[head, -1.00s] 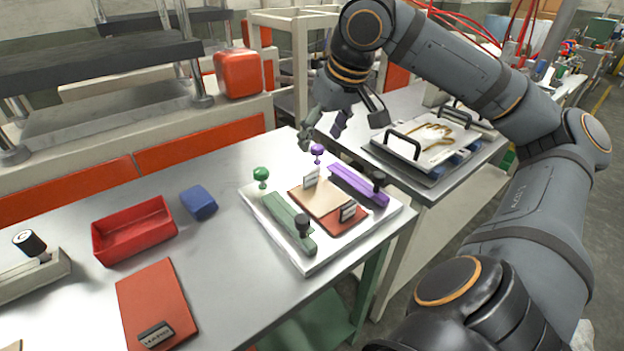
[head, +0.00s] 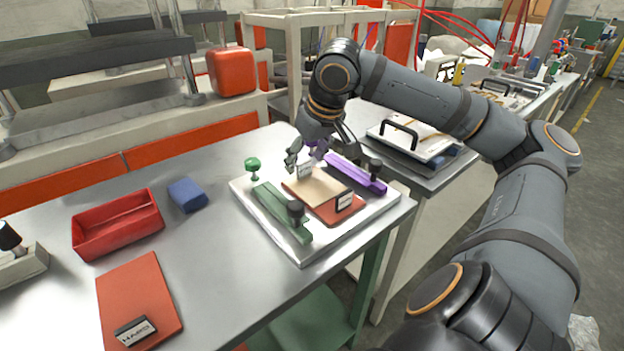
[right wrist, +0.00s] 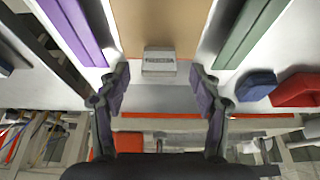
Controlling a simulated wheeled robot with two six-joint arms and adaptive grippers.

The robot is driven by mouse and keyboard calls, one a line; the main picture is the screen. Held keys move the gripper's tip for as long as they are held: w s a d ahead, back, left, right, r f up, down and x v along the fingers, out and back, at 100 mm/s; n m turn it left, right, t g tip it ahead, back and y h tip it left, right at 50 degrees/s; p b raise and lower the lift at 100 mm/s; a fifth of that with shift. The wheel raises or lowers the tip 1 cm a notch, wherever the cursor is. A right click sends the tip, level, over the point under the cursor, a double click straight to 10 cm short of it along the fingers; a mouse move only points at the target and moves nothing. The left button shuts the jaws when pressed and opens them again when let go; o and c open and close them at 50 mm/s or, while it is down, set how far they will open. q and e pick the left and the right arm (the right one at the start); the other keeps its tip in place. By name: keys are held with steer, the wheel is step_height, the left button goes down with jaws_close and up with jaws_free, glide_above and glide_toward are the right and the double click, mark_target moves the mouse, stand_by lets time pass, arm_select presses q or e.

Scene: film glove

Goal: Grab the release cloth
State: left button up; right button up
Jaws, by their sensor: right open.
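A tan sheet (head: 311,187), which I take to be the release cloth, lies over a red-brown plate (head: 342,211) on a white board (head: 310,252). A small labelled grey-white tab (head: 304,171) is at its far end. My right gripper (head: 305,157) is low over that far end. In the right wrist view the sheet (right wrist: 162,22) runs away from me. The tab (right wrist: 159,60) sits just ahead of and between the open fingers (right wrist: 160,82), which look clear of it. My left gripper is not in view.
A green bar (head: 281,213) and a purple bar (head: 352,174) with black knobs flank the sheet. A green knob (head: 252,165) stands at the left corner. A blue block (head: 187,195), a red tray (head: 118,247) and a red plate (head: 140,290) lie to the left.

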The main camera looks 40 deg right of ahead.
steer(key=x, duration=0.2)
steer(key=shift+w+f, duration=0.15)
steer(key=shift+f, duration=0.25)
steer(key=c, duration=1.1)
steer(key=shift+c, duration=0.2)
